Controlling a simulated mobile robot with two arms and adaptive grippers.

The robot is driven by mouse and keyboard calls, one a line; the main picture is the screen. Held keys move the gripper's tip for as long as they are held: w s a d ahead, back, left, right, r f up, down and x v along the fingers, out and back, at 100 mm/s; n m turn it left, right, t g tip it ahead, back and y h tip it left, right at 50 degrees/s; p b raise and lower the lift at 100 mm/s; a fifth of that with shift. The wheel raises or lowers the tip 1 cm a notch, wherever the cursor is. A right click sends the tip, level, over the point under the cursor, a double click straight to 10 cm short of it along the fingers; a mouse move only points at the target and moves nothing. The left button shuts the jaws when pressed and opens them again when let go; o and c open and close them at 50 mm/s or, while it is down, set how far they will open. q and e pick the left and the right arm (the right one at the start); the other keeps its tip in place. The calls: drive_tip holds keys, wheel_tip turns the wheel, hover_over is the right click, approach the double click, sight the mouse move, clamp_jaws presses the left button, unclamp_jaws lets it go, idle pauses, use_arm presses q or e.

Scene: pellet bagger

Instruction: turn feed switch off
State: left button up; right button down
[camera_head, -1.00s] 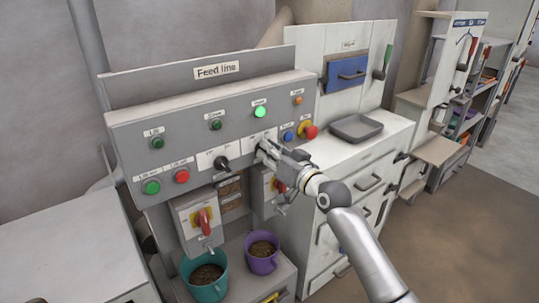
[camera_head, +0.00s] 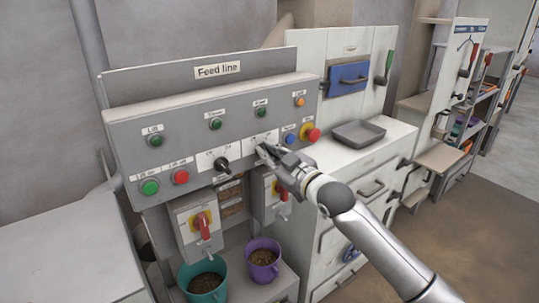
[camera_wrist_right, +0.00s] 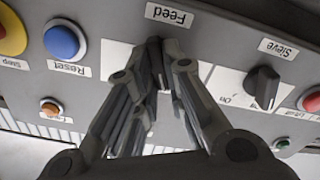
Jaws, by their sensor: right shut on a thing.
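The feed switch (camera_wrist_right: 155,62) is a dark rotary knob on a white plate under the "Feed" label in the right wrist view. My right gripper (camera_wrist_right: 158,85) is shut on it, with a finger on each side of the knob. In the head view my right gripper (camera_head: 266,153) reaches the grey control panel (camera_head: 180,105) from the lower right and covers the knob. The green lamp (camera_head: 260,112) above the switch is dark. The knob's exact angle is partly hidden by the fingers. My left gripper is not in view.
The black sieve knob (camera_head: 221,164) is left of my right gripper. The blue reset button (camera_head: 290,139) and red stop button (camera_head: 311,133) are close on its right. A red-handled switch box (camera_head: 190,228) hangs below. Teal (camera_head: 205,287) and purple (camera_head: 263,267) buckets stand underneath.

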drive_tip(key=shift+n, duration=0.5)
drive_tip(key=c, duration=1.5)
unclamp_jaws()
drive_tip(key=shift+s, duration=0.1)
drive_tip(key=v, duration=1.2)
